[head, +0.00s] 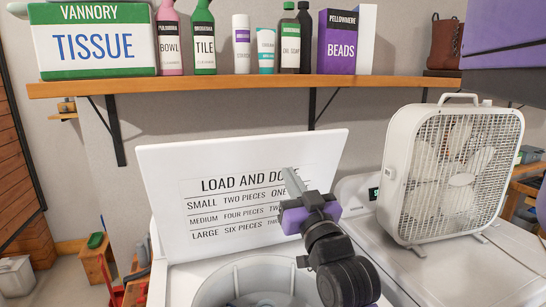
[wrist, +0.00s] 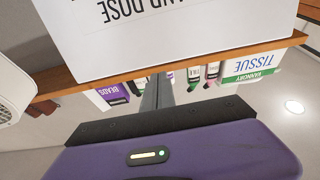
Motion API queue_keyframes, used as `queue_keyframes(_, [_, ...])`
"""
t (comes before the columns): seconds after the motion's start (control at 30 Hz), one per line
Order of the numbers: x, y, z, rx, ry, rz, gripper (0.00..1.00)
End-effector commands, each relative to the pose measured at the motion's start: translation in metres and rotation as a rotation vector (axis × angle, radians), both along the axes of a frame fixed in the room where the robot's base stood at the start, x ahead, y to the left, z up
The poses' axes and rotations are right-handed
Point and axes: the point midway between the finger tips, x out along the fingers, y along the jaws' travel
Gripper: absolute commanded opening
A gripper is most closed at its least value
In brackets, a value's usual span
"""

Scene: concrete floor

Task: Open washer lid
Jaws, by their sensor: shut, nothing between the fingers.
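The white washer lid (head: 170,177) stands raised, tilted slightly back, with printed load and dose text on its inner face. Below it the round washer opening (head: 225,282) is exposed, with some bluish contents at the bottom of the head view. My gripper (head: 291,181) is shut and empty, in front of the lid's right half and covering part of the text. In the wrist view, my gripper's fingers (wrist: 158,92) are together, and the lid (wrist: 180,35) fills the upper middle. Whether the fingertips touch the lid cannot be told.
A wooden shelf (head: 230,86) with a tissue box (head: 95,40), bottles and a purple beads box (head: 336,42) runs above the lid. A white box fan (head: 452,175) stands on the white appliance at right. A green-topped wooden item (head: 97,262) is at lower left.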

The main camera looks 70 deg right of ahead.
Motion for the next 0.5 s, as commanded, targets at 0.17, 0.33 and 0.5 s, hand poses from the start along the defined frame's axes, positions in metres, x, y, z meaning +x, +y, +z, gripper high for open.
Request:
queue_keyframes(0.17, [0.011,-0.012,0.001,-0.004,-0.002,0.001,0.0])
queue_keyframes(0.33, [0.018,-0.02,0.004,-0.004,-0.003,0.001,0.0])
queue_keyframes(0.5, [0.024,-0.027,0.005,-0.004,-0.001,0.003,0.0])
